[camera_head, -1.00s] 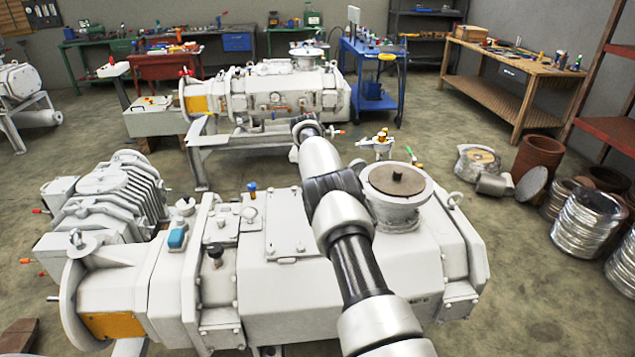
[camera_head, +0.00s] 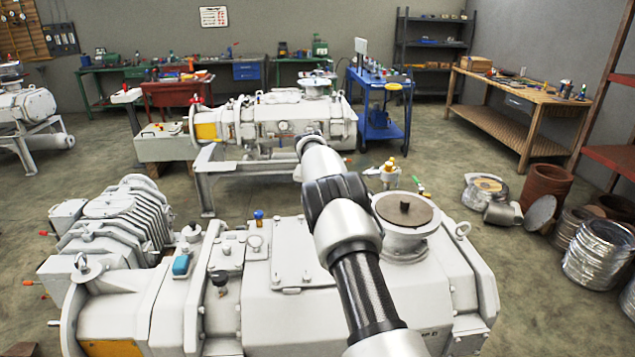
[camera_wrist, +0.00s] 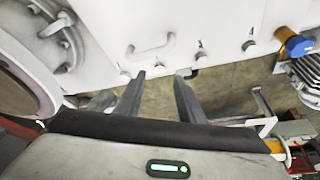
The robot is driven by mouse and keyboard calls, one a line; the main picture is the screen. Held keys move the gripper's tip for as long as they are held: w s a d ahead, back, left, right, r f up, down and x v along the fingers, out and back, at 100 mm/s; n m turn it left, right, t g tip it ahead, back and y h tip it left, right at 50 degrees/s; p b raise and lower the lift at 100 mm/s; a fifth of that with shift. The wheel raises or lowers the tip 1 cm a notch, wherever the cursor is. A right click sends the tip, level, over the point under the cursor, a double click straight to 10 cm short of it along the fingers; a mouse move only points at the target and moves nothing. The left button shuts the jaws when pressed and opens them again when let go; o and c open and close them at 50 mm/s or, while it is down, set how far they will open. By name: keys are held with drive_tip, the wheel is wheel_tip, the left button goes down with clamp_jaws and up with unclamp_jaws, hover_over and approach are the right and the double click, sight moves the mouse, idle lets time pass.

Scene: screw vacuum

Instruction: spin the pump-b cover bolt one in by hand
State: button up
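My gripper (camera_wrist: 158,95) is open and empty in the wrist view, its two dark fingers apart with bare floor between them. Just beyond the fingertips is a white machine panel (camera_wrist: 215,30) with a bent handle (camera_wrist: 150,46) and several small bolt-like heads, one being a bolt head (camera_wrist: 248,46) at the right. I cannot tell which is cover bolt one. The fingers do not visibly hold anything. In the head view, my arm reaches toward the far white pump (camera_head: 275,128) and hides the gripper. I read no label that tells which pump is pump-b.
A near white pump (camera_head: 285,270) lies under my arm, with a round brown-topped port (camera_head: 407,208). A blue cart (camera_head: 380,110) stands behind right. A wooden bench (camera_head: 520,85) and metal drums (camera_head: 597,255) are at the right. A blue-and-yellow fitting (camera_wrist: 295,45) shows in the wrist view.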

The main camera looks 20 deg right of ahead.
drive_tip(key=v, duration=1.3)
drive_tip(key=shift+s, duration=0.1)
